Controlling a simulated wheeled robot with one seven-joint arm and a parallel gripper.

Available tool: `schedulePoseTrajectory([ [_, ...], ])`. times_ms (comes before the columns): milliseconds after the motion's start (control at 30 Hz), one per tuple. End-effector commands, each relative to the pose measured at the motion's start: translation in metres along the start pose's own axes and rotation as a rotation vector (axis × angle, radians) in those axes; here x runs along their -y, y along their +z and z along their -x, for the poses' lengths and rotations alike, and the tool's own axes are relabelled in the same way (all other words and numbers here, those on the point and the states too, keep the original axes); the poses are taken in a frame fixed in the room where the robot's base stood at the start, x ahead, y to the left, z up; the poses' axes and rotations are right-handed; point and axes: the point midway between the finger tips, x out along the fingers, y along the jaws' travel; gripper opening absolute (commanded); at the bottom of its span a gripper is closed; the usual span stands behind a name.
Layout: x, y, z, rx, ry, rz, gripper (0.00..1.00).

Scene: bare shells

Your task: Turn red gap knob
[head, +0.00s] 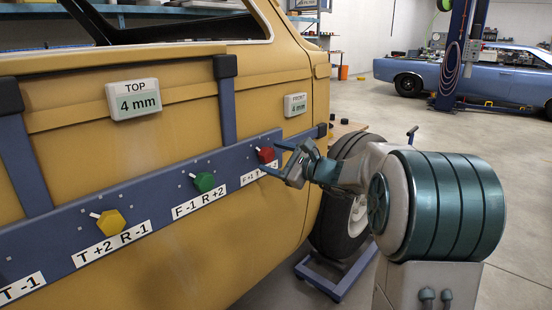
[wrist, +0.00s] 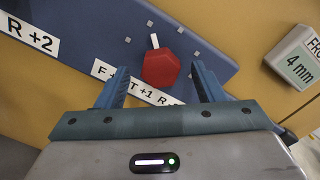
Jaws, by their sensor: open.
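The red knob (head: 266,155) is the rightmost of the visible knobs on a blue bar (head: 150,184) across the yellow car shell. It is faceted, with a white pointer; in the wrist view the red knob (wrist: 162,68) has its pointer (wrist: 154,41) toward the top of the picture, slightly left. My gripper (head: 279,158) is at the red knob's right in the head view. In the wrist view my gripper (wrist: 161,80) has its two blue fingers apart, one on each side of the knob's lower part. No contact shows. The label below the red knob is partly hidden by a finger.
A green knob (head: 204,182) and a yellow knob (head: 110,222) sit on the same bar. A "TOP 4 mm" display (head: 133,99) and a "FRONT 4 mm" display (head: 295,104) are on the shell. A wheel (head: 343,215) stands behind my arm.

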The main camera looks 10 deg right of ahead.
Motion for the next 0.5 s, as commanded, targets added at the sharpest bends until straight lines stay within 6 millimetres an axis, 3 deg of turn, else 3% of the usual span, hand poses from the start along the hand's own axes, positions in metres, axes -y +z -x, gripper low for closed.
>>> schedulePoseTrajectory([
  [167,0.001,0.000,0.018,-0.003,-0.003,0.001,0.62],
  [500,0.002,0.001,0.095,-0.003,-0.003,0.001,0.62],
])
